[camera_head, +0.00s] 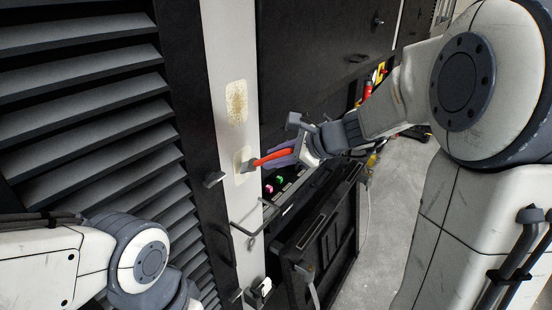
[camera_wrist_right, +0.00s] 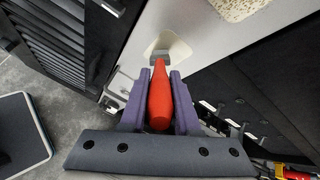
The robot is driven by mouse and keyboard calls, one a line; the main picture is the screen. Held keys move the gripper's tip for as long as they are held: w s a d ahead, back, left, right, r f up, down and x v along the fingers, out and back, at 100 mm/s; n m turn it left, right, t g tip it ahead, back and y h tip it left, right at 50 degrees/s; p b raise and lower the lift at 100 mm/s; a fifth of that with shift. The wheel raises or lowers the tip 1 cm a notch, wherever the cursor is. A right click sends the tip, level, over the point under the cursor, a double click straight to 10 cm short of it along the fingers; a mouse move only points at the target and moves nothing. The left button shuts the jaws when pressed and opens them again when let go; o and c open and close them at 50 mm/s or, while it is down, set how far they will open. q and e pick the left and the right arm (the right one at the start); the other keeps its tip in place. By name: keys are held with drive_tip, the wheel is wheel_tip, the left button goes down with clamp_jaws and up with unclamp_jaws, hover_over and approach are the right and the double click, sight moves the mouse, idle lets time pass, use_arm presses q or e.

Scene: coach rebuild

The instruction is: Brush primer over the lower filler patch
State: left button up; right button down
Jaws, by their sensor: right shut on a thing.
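My right gripper (camera_head: 291,154) is shut on the red handle of a brush (camera_head: 270,158). In the right wrist view the red brush handle (camera_wrist_right: 160,95) sits between the two purple fingers of the right gripper (camera_wrist_right: 158,88). The brush's grey head lies over the lower filler patch (camera_head: 241,159), a smooth cream patch on the pale panel strip. I cannot tell if the bristles touch it. The patch also shows around the brush head in the right wrist view (camera_wrist_right: 178,49). The upper filler patch (camera_head: 236,102) is speckled and rough. My left arm shows at the lower left, but its gripper is out of view.
The pale panel strip (camera_head: 219,50) runs between black slatted louvres (camera_head: 90,90) and dark panels. A black handle (camera_head: 214,179) sticks out left of the lower patch. An open black case (camera_head: 325,235) stands below the right gripper.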

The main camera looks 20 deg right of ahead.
drive_tip(key=shift+r+p, duration=1.85)
drive_tip(key=shift+r, duration=0.8)
drive_tip(key=shift+s+d+f, duration=0.1)
drive_tip(key=shift+s+d, duration=0.1)
drive_tip(key=shift+s+d+b, duration=0.15)
drive_tip(key=shift+s+d, duration=0.65)
drive_tip(key=shift+s, duration=0.25)
drive_tip(key=shift+s+d+b, duration=0.15)
drive_tip(key=shift+s+d, duration=0.65)
drive_tip(key=shift+s, duration=0.25)
drive_tip(key=shift+s+d, duration=0.9)
drive_tip(key=shift+s, duration=0.3)
